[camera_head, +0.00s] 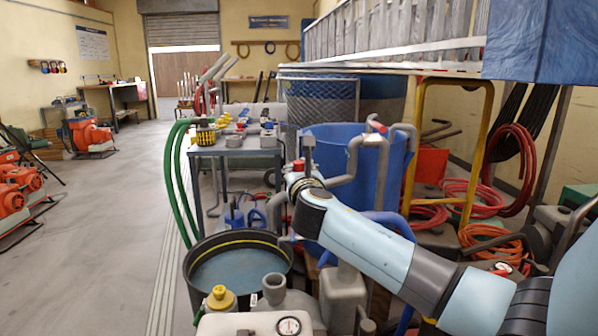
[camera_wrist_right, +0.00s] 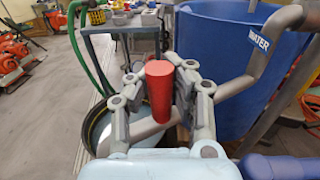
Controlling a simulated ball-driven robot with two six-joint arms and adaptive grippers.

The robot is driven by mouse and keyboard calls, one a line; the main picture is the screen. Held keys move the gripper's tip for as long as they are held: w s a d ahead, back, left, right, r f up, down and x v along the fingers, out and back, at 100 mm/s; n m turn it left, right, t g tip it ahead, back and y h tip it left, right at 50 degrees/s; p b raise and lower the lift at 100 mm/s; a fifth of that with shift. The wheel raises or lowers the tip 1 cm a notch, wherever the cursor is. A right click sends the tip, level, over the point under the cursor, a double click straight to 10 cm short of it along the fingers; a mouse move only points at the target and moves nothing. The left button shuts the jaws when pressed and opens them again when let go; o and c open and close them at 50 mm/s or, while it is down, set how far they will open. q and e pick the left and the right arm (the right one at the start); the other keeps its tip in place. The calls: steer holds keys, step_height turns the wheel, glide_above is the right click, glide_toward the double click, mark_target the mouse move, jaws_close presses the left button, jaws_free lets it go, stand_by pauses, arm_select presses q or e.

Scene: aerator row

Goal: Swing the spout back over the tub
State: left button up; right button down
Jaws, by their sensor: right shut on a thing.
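The spout (camera_head: 342,182) is a bent grey pipe that comes down from beside the blue barrel. Its down-turned end (camera_head: 274,214) shows at the back right rim of the dark round tub (camera_head: 190,268), which has a yellow line inside and pale water. I cannot tell whether the end is inside the rim. In the wrist view the spout (camera_wrist_right: 236,87) carries a WATER label and passes behind my fingers toward the tub (camera_wrist_right: 92,128). My right gripper (camera_head: 299,172) is shut on an upright red handle (camera_wrist_right: 159,88) at the spout. My left gripper is not in view.
A large blue barrel (camera_head: 336,140) stands close behind the spout. A grey bench (camera_head: 232,150) with fittings is behind the tub, with green hoses (camera_head: 176,185) at its left. A yellow-capped unit with a gauge (camera_head: 289,326) is in front. Open floor lies left.

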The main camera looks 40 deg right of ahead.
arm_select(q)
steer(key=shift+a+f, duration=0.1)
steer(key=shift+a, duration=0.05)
arm_select(e)
steer(key=shift+w+f+m+g+h, duration=0.2)
steer(key=shift+w+m+g+h, duration=0.1)
steer(key=shift+h, duration=0.1)
steer(key=shift+w, duration=0.1)
arm_select(q)
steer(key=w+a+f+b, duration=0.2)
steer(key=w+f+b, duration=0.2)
steer(key=b, duration=0.3)
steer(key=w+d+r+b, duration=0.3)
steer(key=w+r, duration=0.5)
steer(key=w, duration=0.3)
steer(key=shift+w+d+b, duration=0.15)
steer(key=shift+b, duration=0.45)
arm_select(e)
steer(key=w+d+m+g+h, duration=0.5)
steer(key=w+d+g, duration=0.3)
steer(key=w+d, duration=0.2)
steer(key=shift+w+d+r+m+g+h, duration=0.35)
steer(key=shift+w+m, duration=0.55)
steer(key=shift+w, duration=0.35)
